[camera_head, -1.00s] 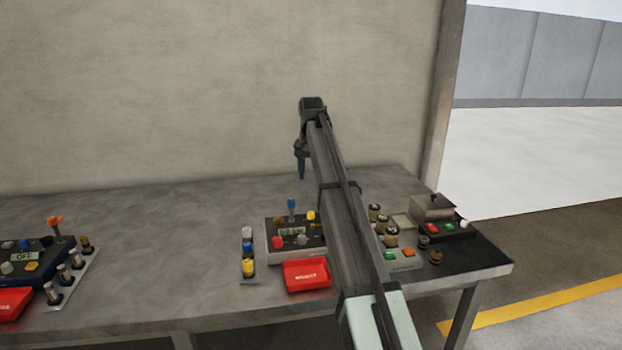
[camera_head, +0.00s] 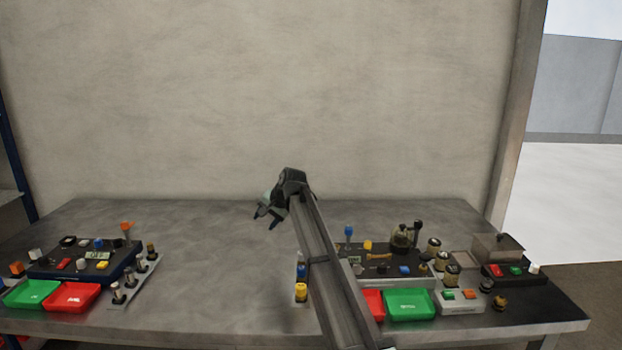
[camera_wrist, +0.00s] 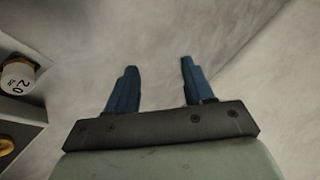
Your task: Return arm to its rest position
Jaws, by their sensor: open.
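My gripper (camera_head: 268,217) is in the head view above the bare middle of the grey table (camera_head: 210,270), between the two control panels. Its two blue fingers (camera_wrist: 155,90) show in the wrist view, spread apart with nothing between them. My arm reaches up from the lower right and hides part of the right-hand panel. The fingers point down and to the left in the head view.
On the left stands a dark blue panel (camera_head: 85,262) with green (camera_head: 30,293) and red (camera_head: 72,296) trays. On the right is another panel (camera_head: 385,268) with a green tray (camera_head: 409,304) and several knobs. A grey box (camera_head: 496,247) stands far right. A concrete wall rises behind.

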